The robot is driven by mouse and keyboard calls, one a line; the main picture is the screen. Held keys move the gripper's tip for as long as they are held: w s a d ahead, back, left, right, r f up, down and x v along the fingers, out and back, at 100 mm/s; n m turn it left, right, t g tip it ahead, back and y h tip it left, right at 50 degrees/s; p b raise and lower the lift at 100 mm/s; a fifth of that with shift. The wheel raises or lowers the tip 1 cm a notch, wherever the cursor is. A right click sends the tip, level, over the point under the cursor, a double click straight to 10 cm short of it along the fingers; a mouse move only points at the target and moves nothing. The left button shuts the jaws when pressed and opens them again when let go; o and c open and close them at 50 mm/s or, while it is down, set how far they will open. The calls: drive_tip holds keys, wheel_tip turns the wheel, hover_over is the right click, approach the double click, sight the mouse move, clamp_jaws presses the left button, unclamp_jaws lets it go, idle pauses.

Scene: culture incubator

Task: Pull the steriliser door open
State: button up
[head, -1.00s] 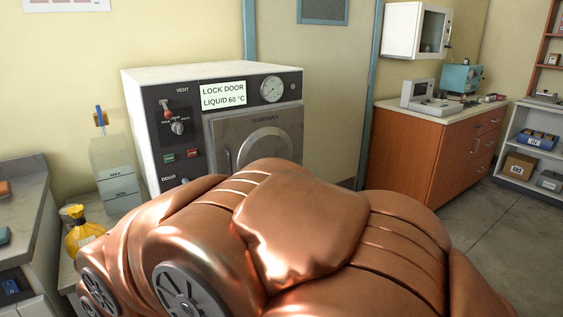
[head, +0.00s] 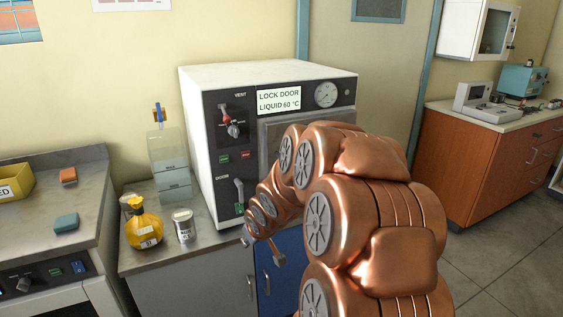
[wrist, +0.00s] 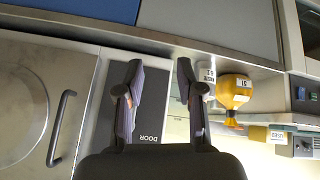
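The steriliser (head: 262,80) is a white box with a dark front panel; its display reads "LOCK DOOR LIQUID 60 °C". Its metal door (head: 280,130) looks closed, and my arm hides most of it in the head view. The door (wrist: 45,120) shows at left in the wrist view, with a round plate and a grey bar handle (wrist: 62,128). A lever (head: 239,190) stands under the word DOOR on the panel. My gripper (wrist: 158,68) is open and empty, in front of the panel's DOOR label, to one side of the bar handle.
A yellow bottle (head: 144,226) and a labelled can (head: 184,226) stand on the bench left of the steriliser, with a clear tank (head: 168,165) behind. A blue cabinet door (head: 282,275) is below. A wooden cabinet (head: 490,165) stands at right, with open floor before it.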

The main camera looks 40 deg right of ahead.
drive_tip(key=w+d+r+t+p, duration=0.1)
drive_tip(key=w+d+r+t, duration=0.15)
drive_tip(key=d, duration=0.35)
drive_tip(key=w+d+r+t+p, duration=0.2)
drive_tip(key=w+d+t, duration=0.1)
drive_tip(key=d, duration=0.2)
drive_tip(key=s+d+r+t+p, duration=0.35)
drive_tip(key=d+r+t, duration=0.25)
drive_tip(key=d, duration=0.2)
drive_tip(key=shift+m+g, duration=0.25)
drive_tip(key=shift+m, duration=0.05)
drive_tip(key=shift+w+d+r+p, duration=0.1)
drive_tip(key=shift+w+d+p, duration=0.1)
drive_tip(key=shift+w, duration=1)
drive_tip(key=shift+w+d+p, duration=0.15)
drive_tip(key=shift+w, duration=1.05)
drive_tip(key=shift+w+d+r+p, duration=0.1)
drive_tip(key=shift+w+d+p, duration=0.1)
drive_tip(key=shift+w, duration=1)
drive_tip(key=shift+c, duration=0.3)
clamp_jaws()
